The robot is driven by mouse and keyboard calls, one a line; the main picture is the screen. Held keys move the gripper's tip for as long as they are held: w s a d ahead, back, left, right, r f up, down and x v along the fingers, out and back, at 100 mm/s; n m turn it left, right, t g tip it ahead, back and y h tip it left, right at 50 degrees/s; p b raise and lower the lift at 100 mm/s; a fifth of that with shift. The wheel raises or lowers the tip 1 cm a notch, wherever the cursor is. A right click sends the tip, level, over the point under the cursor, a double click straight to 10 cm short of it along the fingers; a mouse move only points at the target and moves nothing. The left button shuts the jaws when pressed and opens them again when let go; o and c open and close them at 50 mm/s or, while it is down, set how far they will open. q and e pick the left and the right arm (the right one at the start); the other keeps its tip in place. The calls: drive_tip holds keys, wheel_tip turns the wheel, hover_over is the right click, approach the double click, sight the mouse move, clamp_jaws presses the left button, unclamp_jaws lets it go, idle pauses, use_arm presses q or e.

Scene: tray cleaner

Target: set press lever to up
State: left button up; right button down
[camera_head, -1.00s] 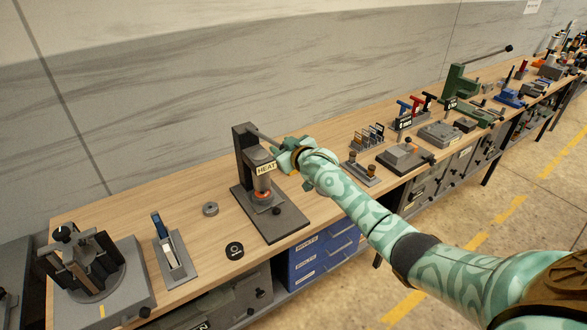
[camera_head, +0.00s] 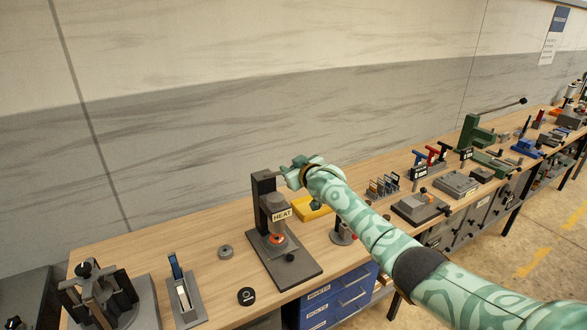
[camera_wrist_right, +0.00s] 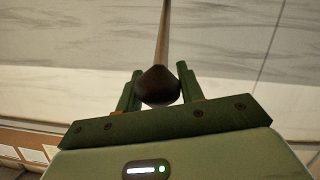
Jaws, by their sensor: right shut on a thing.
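The heat press (camera_head: 265,205) stands on the bench, a dark column on a flat base with a HEAT label. Its lever (camera_head: 280,177) reaches from the column top toward my right gripper and looks about level. My right gripper (camera_head: 290,172) is at the lever's outer end. In the right wrist view, its green fingers sit on both sides of the lever's dark round knob (camera_wrist_right: 158,86), shut on it. The thin rod (camera_wrist_right: 162,35) runs away from the knob. The hand partly hides the lever in the head view. My left gripper is out of view.
A yellow block (camera_head: 312,208) lies behind my right forearm. A grey ring (camera_head: 225,252), a black ring (camera_head: 246,296) and a blue-handled tool (camera_head: 178,275) are left of the press. A green lever press (camera_head: 475,135) stands farther right. The wall is behind the bench.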

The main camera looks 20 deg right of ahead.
drive_tip(key=shift+r, duration=0.15)
drive_tip(key=c, duration=0.9)
unclamp_jaws()
drive_tip(key=shift+w+d, duration=0.1)
drive_tip(key=shift+w+f, duration=0.2)
drive_tip(key=shift+f, duration=0.1)
drive_tip(key=shift+s+r, duration=0.15)
drive_tip(key=shift+s, duration=0.3)
drive_tip(key=v, duration=1.5)
drive_tip(key=shift+s+d, duration=0.15)
drive_tip(key=shift+s, duration=0.05)
drive_tip(key=shift+c, duration=0.3)
